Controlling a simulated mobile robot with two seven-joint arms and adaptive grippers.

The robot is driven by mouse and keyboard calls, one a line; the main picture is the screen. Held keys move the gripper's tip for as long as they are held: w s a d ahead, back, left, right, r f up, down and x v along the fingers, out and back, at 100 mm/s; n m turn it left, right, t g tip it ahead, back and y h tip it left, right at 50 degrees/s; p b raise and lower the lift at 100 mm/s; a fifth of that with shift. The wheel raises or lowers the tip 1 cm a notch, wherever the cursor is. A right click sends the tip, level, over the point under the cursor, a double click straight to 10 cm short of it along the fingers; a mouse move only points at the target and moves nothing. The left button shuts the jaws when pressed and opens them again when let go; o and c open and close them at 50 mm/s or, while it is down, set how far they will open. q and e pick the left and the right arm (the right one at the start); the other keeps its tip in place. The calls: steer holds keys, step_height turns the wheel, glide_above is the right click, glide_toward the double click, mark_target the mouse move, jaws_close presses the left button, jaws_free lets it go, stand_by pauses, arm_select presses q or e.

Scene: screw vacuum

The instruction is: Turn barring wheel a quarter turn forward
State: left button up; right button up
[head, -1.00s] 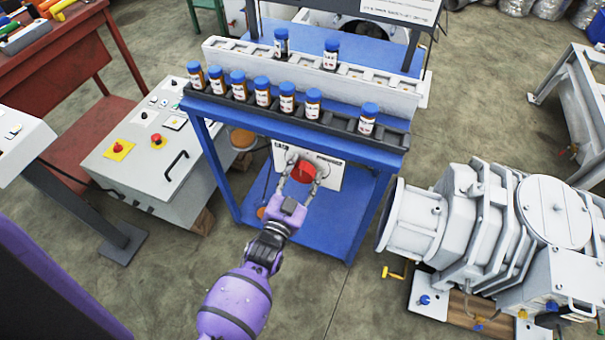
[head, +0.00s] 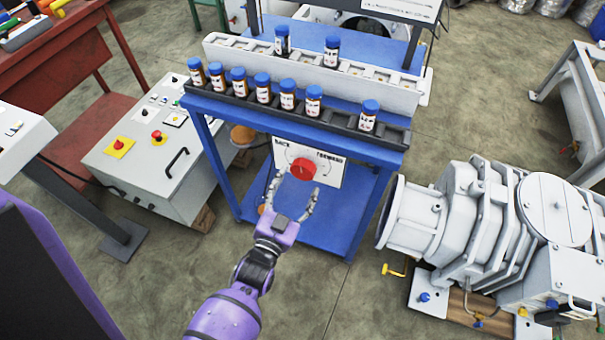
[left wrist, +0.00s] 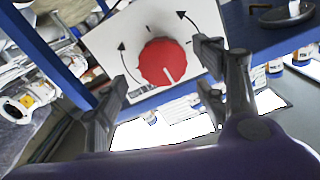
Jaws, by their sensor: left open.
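The red barring wheel (head: 302,168) sits on a white plate (head: 320,177) on the front of the blue rack. The plate reads BACK on the left and FORWARD on the right. In the left wrist view the fingers (left wrist: 160,75) stand on either side of the wheel. My right gripper is not seen.
The blue rack (head: 215,150) holds several blue-capped bottles (head: 263,88) above the wheel. A large grey pump (head: 480,220) stands right. Floor is free in front.

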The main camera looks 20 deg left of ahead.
arm_select(q)
steer(key=s, duration=0.6)
steer(key=shift+s, duration=0.35)
steer(key=shift+a+r, duration=0.1)
steer(key=s+a+n+g+p, duration=0.3)
steer(key=s+g+p, duration=0.6)
steer(key=s, duration=1.4)
steer(key=shift+r+p, duration=0.2)
steer(key=shift+p, duration=1.05)
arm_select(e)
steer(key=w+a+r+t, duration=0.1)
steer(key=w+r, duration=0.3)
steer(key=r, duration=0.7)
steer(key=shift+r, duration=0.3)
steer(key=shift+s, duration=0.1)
